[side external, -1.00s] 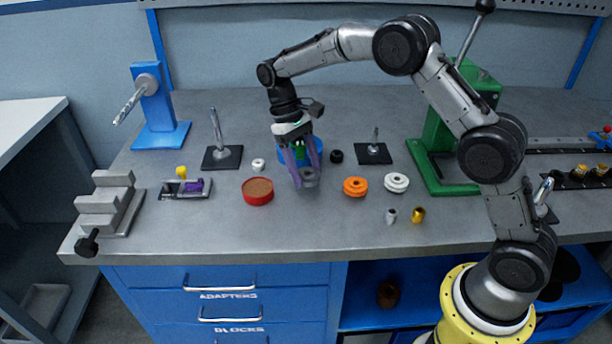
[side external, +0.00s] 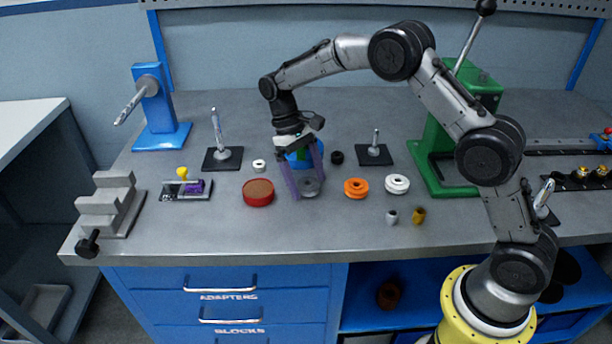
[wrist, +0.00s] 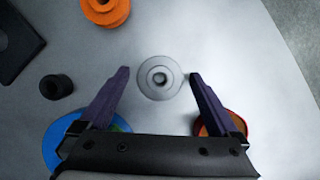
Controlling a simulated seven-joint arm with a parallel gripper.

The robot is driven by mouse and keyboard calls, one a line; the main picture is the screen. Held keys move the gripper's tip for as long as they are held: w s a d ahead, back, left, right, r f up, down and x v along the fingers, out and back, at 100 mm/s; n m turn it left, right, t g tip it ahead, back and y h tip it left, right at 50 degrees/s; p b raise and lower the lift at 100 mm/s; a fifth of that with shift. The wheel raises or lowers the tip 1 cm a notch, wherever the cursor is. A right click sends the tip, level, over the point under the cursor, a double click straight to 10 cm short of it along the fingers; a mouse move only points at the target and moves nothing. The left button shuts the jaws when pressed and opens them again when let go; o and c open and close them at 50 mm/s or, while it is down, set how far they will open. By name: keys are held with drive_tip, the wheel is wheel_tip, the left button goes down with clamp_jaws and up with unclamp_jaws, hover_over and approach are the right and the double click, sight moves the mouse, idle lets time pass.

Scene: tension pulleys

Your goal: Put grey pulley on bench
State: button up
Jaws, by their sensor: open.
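The grey pulley (side external: 309,187) lies flat on the grey bench (side external: 330,228). In the wrist view the pulley (wrist: 160,78) shows its ringed top and centre hole. My gripper (side external: 309,190) is open, with its purple fingers pointing down at the pulley. In the wrist view the fingertips (wrist: 160,75) stand on either side of the pulley with a gap to each side, and nothing is held.
An orange pulley (side external: 355,187) and a white pulley (side external: 397,184) lie to the right. A red round container (side external: 258,192) is close on the left. A blue round container (side external: 304,155) is behind.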

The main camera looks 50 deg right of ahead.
drive_tip(key=v, duration=1.2)
wheel_tip(320, 180, up, 8)
drive_tip(key=t, duration=0.3)
hover_over(317, 187)
drive_tip(key=s+r+t, duration=0.2)
drive_tip(key=s+t, duration=0.3)
drive_tip(key=s, duration=1.2)
drive_tip(key=s+d+f+t, duration=0.1)
drive_tip(key=s+f+t, duration=0.1)
drive_tip(key=s+f, duration=0.3)
drive_tip(key=s, duration=0.3)
drive_tip(key=shift+f, duration=0.15)
